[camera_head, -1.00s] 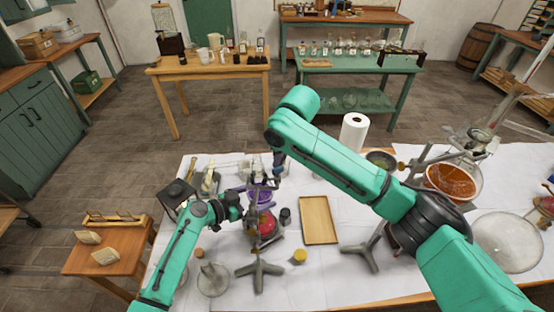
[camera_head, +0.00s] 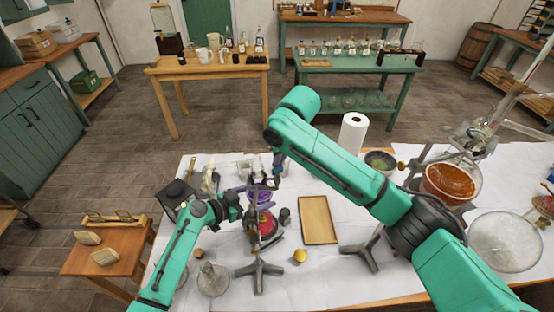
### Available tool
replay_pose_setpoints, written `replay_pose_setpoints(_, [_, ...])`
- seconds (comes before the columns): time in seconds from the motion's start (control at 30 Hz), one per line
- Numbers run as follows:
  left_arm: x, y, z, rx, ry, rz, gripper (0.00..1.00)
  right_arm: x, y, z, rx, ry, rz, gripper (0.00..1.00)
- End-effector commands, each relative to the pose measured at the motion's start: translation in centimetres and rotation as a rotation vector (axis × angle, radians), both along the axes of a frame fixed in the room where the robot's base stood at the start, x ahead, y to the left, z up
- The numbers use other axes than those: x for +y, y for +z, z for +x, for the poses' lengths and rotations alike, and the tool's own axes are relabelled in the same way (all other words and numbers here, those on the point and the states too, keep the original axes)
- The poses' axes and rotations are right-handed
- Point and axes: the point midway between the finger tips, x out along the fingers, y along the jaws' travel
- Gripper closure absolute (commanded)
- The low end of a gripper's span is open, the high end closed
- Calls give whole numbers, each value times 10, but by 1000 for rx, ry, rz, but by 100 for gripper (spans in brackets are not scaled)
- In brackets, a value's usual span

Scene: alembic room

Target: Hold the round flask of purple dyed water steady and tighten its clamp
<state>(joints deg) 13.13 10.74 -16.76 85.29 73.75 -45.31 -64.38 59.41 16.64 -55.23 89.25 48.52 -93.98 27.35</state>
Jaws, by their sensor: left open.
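The round flask of purple dyed water (camera_head: 260,192) shows in the head view as a small purple patch left of the middle of the white-covered table. My grippers and the stand parts hide much of it. My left gripper (camera_head: 244,206) is open beside its lower left side. I cannot tell whether it touches the glass. My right gripper (camera_head: 277,172) points down just above and right of the flask, near the clamp, which is too small and covered to make out. Its jaws are too small to read.
A red flask (camera_head: 266,224) stands just in front of the purple one. A wooden tray (camera_head: 318,220) lies to the right. An orange flask (camera_head: 450,180) and a large clear flask (camera_head: 505,242) are further right. A paper roll (camera_head: 353,134) stands behind. Tripod feet (camera_head: 259,273) are in front.

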Motion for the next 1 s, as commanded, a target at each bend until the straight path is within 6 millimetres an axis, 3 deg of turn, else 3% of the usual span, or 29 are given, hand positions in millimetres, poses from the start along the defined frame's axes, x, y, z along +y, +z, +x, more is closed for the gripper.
replay_pose_setpoints(0.03, [0,0,1,-2,1,0,0,-2,-8,-4,23,0,-12,100])
replay_pose_setpoints(0.57, [-1,0,0,-2,-1,-1,0,16,-7,-6,22,3,-9,100])
replay_pose_setpoints(0.97, [-2,1,-1,-2,-4,-3,0,33,-8,37,18,-3,-9,100])
replay_pose_setpoints(1.0, [-2,1,-1,-2,-4,-3,0,32,2,35,14,0,-6,100])
